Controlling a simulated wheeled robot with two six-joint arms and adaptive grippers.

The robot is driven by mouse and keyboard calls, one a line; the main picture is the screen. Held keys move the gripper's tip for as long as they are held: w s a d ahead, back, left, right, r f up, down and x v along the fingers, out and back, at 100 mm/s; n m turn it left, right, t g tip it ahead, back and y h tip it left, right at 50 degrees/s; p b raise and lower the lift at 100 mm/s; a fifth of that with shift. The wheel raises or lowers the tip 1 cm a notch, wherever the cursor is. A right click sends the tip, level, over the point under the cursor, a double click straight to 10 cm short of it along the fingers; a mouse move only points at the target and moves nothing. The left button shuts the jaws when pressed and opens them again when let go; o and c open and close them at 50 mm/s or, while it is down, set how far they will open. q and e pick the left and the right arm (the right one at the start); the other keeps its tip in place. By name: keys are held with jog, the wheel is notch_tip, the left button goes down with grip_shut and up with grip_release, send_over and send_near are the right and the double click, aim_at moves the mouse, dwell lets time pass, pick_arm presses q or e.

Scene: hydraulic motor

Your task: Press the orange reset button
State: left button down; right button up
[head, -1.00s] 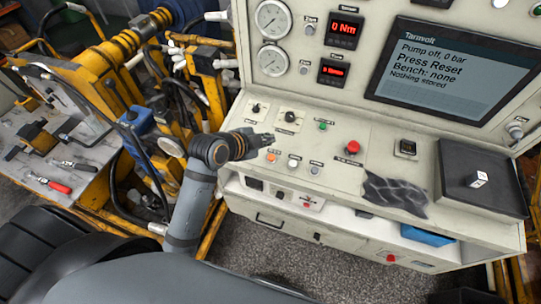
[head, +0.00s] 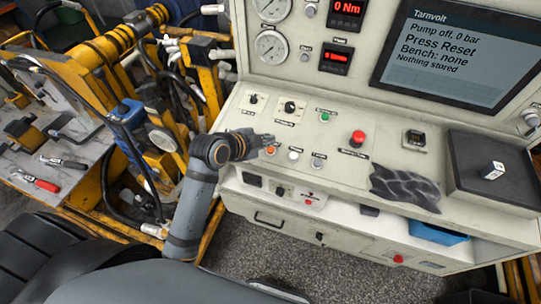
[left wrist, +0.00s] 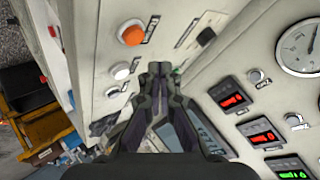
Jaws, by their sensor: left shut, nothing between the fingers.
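The orange reset button (head: 271,150) sits at the left of the lower button row on the cream console. In the left wrist view the orange button (left wrist: 131,34) is upper left of my fingertips, with its round cap in full view. My left gripper (head: 268,139) is shut and empty, its tips just above the button in the head picture. The closed fingers also show in the left wrist view (left wrist: 160,68), apart from the button there. The console screen (head: 448,50) reads "Pump off, 0 bar", "Press Reset". My right gripper is not in view.
A white button (head: 293,155) is right of the orange one. A green button (head: 325,117), a black knob (head: 290,107) and a large red mushroom button (head: 357,137) are nearby. A dark cloth (head: 405,187) and a black tray (head: 470,185) lie to the right.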

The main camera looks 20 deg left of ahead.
aim_at(271, 150)
pick_arm(q)
jog(key=shift+w+f+b, duration=0.2)
jog(key=shift+f+b, duration=0.2)
jog(key=shift+f, duration=0.8)
jog(key=shift+f, duration=0.1)
dwell(0.4)
jog(key=shift+f, duration=0.25)
jog(key=shift+w+f, duration=0.1)
jog(key=shift+f, duration=0.35)
dwell(0.5)
jog(key=shift+r+p, duration=0.8)
jog(key=shift+r, duration=0.05)
jog(key=shift+r, duration=0.1)
